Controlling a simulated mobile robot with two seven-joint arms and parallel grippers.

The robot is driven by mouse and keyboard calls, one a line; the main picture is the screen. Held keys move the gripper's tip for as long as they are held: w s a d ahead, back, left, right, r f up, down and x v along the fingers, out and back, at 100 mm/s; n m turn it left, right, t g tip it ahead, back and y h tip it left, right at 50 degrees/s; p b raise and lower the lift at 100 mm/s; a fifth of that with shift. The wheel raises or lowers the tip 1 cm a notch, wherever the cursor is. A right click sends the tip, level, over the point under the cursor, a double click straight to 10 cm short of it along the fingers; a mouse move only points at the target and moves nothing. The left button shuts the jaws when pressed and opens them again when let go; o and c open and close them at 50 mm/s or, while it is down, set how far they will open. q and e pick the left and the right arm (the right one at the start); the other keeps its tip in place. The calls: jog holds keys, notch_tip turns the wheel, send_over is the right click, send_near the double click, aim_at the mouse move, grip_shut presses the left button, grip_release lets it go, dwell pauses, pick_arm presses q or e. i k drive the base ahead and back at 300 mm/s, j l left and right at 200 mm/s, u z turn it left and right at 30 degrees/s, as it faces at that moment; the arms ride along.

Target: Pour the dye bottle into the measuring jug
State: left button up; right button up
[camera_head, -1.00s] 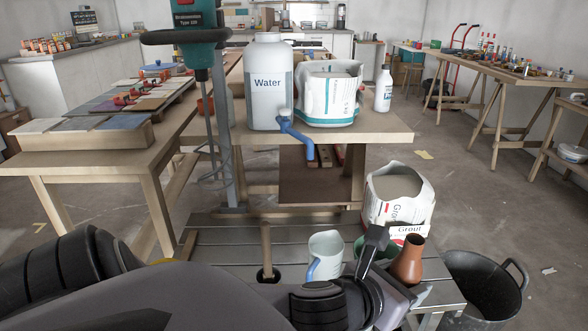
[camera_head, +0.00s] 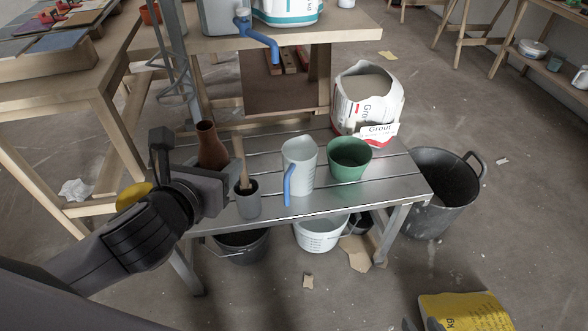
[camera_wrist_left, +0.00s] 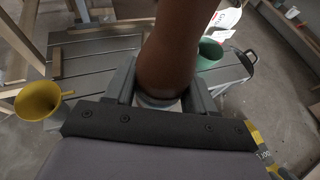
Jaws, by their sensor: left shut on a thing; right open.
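The dye bottle, a brown flask with a narrow neck (camera_head: 211,147), stands about upright in my left gripper (camera_head: 205,178), which is shut on it. In the left wrist view the bottle (camera_wrist_left: 172,50) rises between the fingers; its mouth is out of that view. The measuring jug (camera_head: 300,168), pale and clear with a blue handle, stands upright on the slatted bench (camera_head: 385,185), to the right of the bottle and apart from it.
A grey cup with a wooden-handled tool (camera_head: 247,200) stands between bottle and jug. A green pot (camera_head: 348,160) is right of the jug, with a grout bag (camera_head: 368,97) behind. A black tub (camera_head: 442,190) stands at right. A yellow funnel (camera_wrist_left: 40,100) shows in the wrist view.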

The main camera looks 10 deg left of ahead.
aim_at(300, 153)
jog(key=i+j+u, duration=0.3)
jog(key=i, duration=0.25)
jog(key=k+l, duration=0.15)
jog(key=k, duration=0.4)
jog(key=k+z, duration=0.1)
jog(key=z, duration=1.55)
jog(key=j, duration=0.65)
jog(key=k+j+z, duration=0.1)
jog(key=j, duration=0.6)
